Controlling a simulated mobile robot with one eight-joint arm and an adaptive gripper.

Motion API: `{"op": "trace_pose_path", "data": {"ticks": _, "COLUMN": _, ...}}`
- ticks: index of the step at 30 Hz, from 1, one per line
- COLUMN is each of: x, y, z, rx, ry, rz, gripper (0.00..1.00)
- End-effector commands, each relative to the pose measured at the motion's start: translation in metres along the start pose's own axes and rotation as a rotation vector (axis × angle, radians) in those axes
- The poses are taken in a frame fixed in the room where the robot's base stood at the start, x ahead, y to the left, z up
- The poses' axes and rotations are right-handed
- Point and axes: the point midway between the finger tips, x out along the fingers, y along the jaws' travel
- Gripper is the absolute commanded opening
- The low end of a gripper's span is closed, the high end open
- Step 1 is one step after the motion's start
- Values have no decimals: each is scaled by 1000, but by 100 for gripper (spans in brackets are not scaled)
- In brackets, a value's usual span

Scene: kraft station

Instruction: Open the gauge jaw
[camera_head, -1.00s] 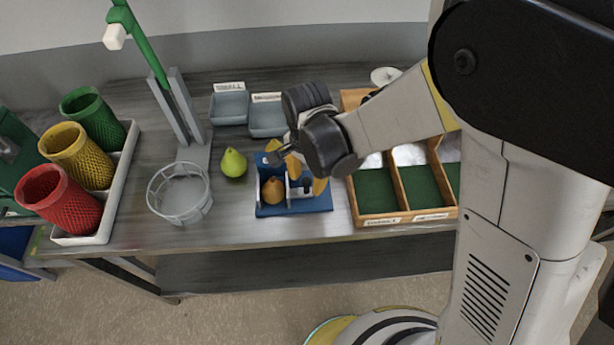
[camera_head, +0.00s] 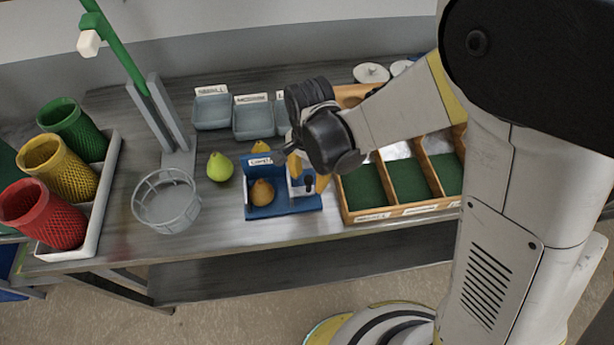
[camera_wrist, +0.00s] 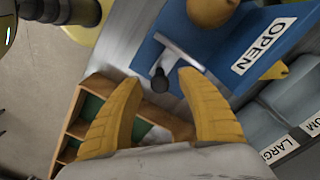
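The blue gauge (camera_head: 285,208) stands on the bench in the head view, with a brown-orange pear (camera_head: 262,192) in its left part. In the wrist view its blue body (camera_wrist: 190,35) bears an "OPEN" label (camera_wrist: 264,45). A grey jaw bar (camera_wrist: 190,60) with a black knob (camera_wrist: 160,80) shows there, and the pear (camera_wrist: 210,10) is cut off at the top edge. My gripper (camera_head: 308,174) is over the gauge's right side. In the wrist view its yellow fingers (camera_wrist: 159,77) are apart, with the knob seen between the tips; contact cannot be told.
A green pear (camera_head: 220,167) and a wire basket (camera_head: 166,201) stand left of the gauge. A wooden divided tray (camera_head: 400,209) is close on the right. Grey bins (camera_head: 212,112) are behind, and a yellow thing (camera_head: 260,147) sits just behind the gauge.

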Motion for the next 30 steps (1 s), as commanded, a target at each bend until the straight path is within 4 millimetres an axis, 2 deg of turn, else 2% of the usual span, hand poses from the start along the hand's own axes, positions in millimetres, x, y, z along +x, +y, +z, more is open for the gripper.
{"op": "trace_pose_path", "data": {"ticks": 8, "x": -1, "y": 0, "z": 0, "rx": 0, "ry": 0, "rz": 0, "gripper": 45}}
{"op": "trace_pose_path", "data": {"ticks": 11, "x": -9, "y": 0, "z": 0, "rx": 0, "ry": 0, "rz": 0, "gripper": 45}}
{"op": "trace_pose_path", "data": {"ticks": 24, "x": -99, "y": 0, "z": 0, "rx": 0, "ry": 0, "rz": 0, "gripper": 45}}
{"op": "trace_pose_path", "data": {"ticks": 30, "x": -118, "y": 0, "z": 0, "rx": 0, "ry": 0, "rz": 0, "gripper": 45}}
